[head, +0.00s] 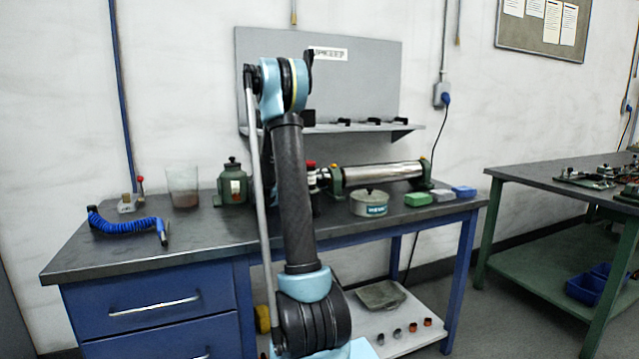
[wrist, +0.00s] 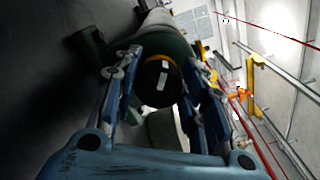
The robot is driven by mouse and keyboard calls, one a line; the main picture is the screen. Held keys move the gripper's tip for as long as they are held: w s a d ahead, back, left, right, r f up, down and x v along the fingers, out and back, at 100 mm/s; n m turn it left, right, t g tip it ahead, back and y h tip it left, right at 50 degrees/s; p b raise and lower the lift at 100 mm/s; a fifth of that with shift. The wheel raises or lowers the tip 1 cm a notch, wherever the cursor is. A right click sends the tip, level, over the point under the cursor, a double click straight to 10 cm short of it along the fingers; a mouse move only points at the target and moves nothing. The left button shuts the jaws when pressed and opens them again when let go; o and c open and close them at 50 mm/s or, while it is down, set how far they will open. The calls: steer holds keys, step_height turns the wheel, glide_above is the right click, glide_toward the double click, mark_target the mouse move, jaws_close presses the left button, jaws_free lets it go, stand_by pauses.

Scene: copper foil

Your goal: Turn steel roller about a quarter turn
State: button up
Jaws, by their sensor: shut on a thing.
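The steel roller (head: 382,173) is a shiny cylinder lying level between green end mounts at the back of the bench. In the head view the fingers are hidden by the arm.
A lidded round tin (head: 369,208) stands before the roller, with green, grey and blue blocks (head: 443,195) to its right. A green canister (head: 232,187), a clear beaker (head: 183,188) and a coiled blue hose (head: 125,227) are left of my arm. The bench front left is clear.

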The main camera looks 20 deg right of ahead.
steer(key=n, duration=0.3)
steer(key=shift+w+n, duration=0.15)
steer(key=shift+n, duration=0.15)
steer(key=shift+f+n, duration=0.15)
steer(key=shift+n, duration=1.15)
steer(key=o, duration=1)
steer(key=shift+f, duration=0.1)
steer(key=shift+o, duration=0.2)
steer(key=shift+a, duration=3.75)
